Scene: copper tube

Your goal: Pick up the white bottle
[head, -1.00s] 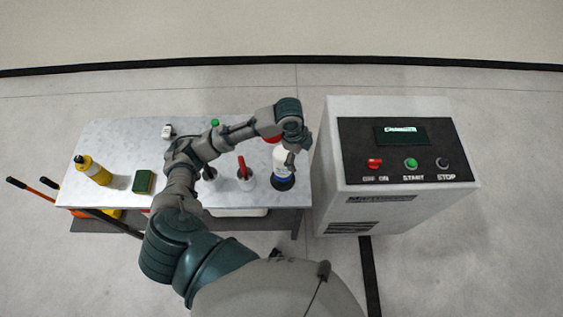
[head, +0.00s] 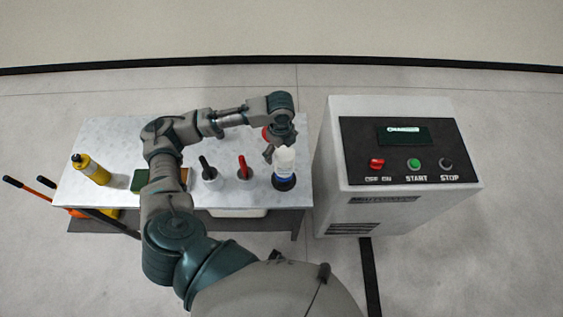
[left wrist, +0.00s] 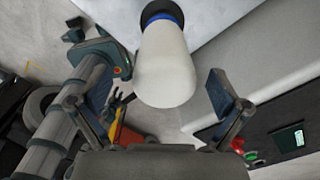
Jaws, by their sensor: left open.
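The white bottle (head: 284,162) stands upright on a dark round base at the right end of the table, with a blue band near its lower part. In the left wrist view the bottle (left wrist: 165,65) fills the upper middle, ahead of and between the spread fingers. My left gripper (head: 270,150) is just left of the bottle's upper part in the head view. It is open and empty, and its fingers also show in the left wrist view (left wrist: 160,105). I cannot tell whether a finger touches the bottle. My right gripper is not in view.
A grey machine (head: 340,205) with buttons stands close to the table's right end.

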